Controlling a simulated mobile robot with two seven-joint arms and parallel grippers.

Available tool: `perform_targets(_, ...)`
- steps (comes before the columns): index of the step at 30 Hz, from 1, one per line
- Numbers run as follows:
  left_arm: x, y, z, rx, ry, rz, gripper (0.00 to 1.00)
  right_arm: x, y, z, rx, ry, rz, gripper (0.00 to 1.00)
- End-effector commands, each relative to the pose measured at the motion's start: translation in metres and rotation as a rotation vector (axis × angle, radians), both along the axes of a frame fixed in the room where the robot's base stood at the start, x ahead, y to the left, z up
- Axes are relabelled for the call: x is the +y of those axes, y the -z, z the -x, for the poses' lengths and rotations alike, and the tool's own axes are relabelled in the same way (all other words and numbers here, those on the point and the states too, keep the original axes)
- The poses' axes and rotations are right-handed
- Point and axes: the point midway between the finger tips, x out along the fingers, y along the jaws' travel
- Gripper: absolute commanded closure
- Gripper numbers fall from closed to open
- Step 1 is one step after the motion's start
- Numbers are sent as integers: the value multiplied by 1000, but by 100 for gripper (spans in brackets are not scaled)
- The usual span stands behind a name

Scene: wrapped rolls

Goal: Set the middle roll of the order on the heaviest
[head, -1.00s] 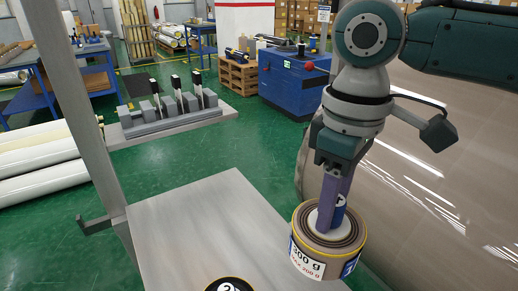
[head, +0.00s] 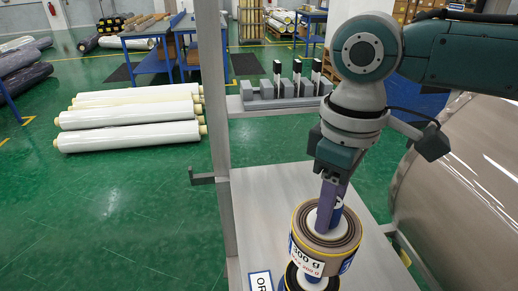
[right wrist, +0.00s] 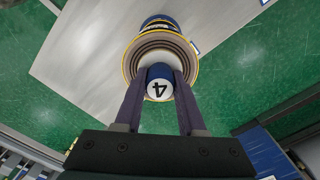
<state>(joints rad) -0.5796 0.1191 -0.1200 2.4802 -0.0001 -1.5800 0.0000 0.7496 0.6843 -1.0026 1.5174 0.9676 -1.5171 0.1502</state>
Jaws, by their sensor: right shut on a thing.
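My right gripper (head: 328,212) is shut on the blue, 4-marked core of a brown wound roll (head: 325,242) with a yellow rim and a "300 g" label. The roll hangs upright over the grey table; it also shows in the right wrist view (right wrist: 136,62) between and beyond the fingers. Below it stands another roll (head: 292,280), dark blue with a yellow rim, partly hidden by the held roll and cut off by the picture edge. I cannot tell whether the two touch. My left gripper is not in view.
The grey table (head: 268,215) is bare behind the rolls. A card reading "OR" (head: 260,281) is at its front. A metal post (head: 213,120) with a hook (head: 200,178) stands at the left. A rack (head: 280,90) is behind, a large brown cylinder (head: 455,185) at right.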

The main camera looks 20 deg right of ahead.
Motion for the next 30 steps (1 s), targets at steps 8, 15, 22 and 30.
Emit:
perform_targets(8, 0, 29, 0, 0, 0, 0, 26, 0, 23, -1, -2, 0, 0, 100)
perform_targets(15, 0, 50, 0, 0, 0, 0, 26, 0, 39, 0, -1, -1, 0, 100)
perform_targets(22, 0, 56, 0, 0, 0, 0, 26, 0, 58, 0, 0, 0, 0, 100)
perform_targets(30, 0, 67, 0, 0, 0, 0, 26, 0, 79, 0, 0, 1, -1, 100)
